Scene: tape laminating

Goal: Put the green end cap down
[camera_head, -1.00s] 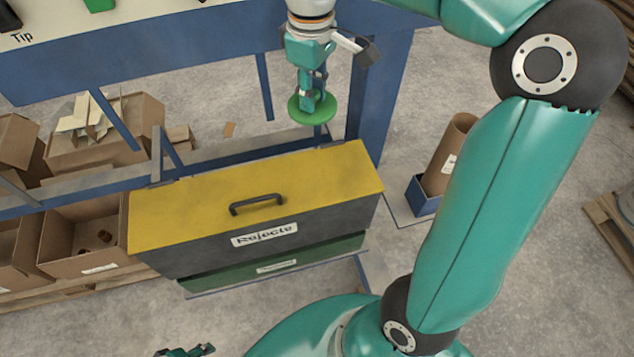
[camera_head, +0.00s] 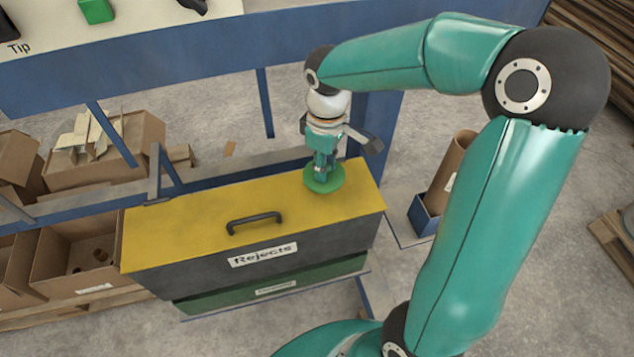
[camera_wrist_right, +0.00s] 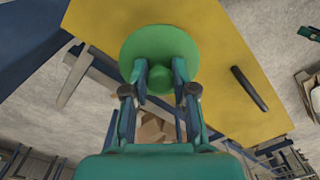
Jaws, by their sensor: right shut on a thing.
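The green end cap (camera_head: 324,178) is a flat round disc with a central knob. My right gripper (camera_head: 322,168) points down and is shut on its knob. In the head view the cap is over the back right part of the yellow lid (camera_head: 200,212) of the Rejects box. I cannot tell whether it touches the lid. In the right wrist view the cap (camera_wrist_right: 160,44) shows between the fingers of my gripper (camera_wrist_right: 161,82), with the yellow lid (camera_wrist_right: 225,60) behind it. My left gripper is not in view.
The lid carries a dark handle (camera_head: 254,222) left of the cap. A blue-framed workbench (camera_head: 200,60) stands behind the box. Cardboard boxes (camera_head: 75,250) are at the left. A cardboard tube (camera_head: 452,165) in a blue holder stands at the right. The lid's left part is clear.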

